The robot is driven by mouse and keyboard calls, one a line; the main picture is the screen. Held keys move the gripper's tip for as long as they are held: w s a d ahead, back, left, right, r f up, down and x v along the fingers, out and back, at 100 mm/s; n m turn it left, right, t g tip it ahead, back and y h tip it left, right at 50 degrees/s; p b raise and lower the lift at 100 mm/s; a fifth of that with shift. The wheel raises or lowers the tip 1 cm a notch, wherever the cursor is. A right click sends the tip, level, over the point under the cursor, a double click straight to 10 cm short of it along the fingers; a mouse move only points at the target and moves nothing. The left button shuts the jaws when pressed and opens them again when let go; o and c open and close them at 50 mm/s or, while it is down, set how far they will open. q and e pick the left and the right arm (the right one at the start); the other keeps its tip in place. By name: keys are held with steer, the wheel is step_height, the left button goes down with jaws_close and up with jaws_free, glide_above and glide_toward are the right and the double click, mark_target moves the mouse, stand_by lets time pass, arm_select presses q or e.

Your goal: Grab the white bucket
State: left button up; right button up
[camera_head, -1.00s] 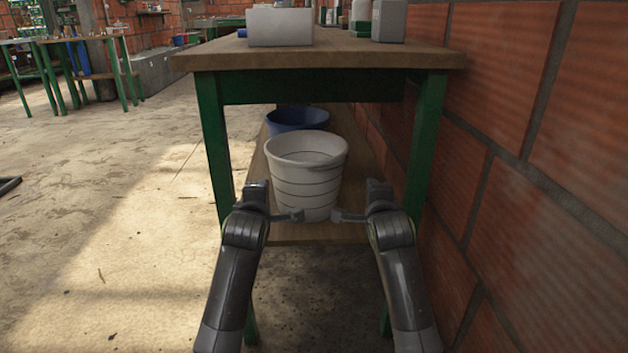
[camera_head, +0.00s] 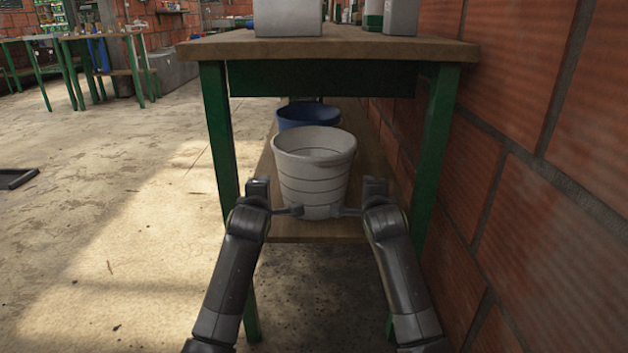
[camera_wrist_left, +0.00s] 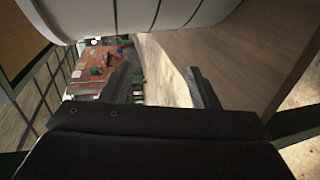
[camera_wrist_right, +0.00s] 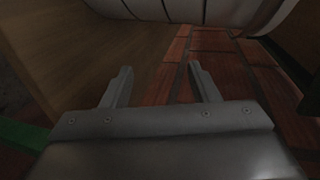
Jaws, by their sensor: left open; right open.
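The white bucket (camera_head: 314,168) stands upright on the low wooden shelf under the table in the head view. Its curved side also fills the top of the left wrist view (camera_wrist_left: 150,14) and the top of the right wrist view (camera_wrist_right: 190,10). My left gripper (camera_head: 298,211) is open at the bucket's lower left front. My right gripper (camera_head: 336,211) is open at its lower right front. Both jaws are empty in the wrist views, with the bucket's side beyond them. Whether the fingertips touch the bucket cannot be told.
A blue bucket (camera_head: 308,115) stands behind the white one on the same shelf (camera_head: 290,232). The wooden tabletop (camera_head: 330,47) on green legs (camera_head: 218,130) is above. A brick wall (camera_head: 540,180) closes the right side. The floor at left (camera_head: 110,200) is open.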

arm_select(q)
steer(key=shift+x, duration=5.25)
arm_select(e)
steer(key=shift+x, duration=5.25)
arm_select(q)
steer(key=shift+d, duration=0.2)
arm_select(e)
steer(key=shift+a, duration=0.75)
arm_select(q)
steer(key=shift+d, duration=0.35)
arm_select(e)
steer(key=shift+a, duration=0.35)
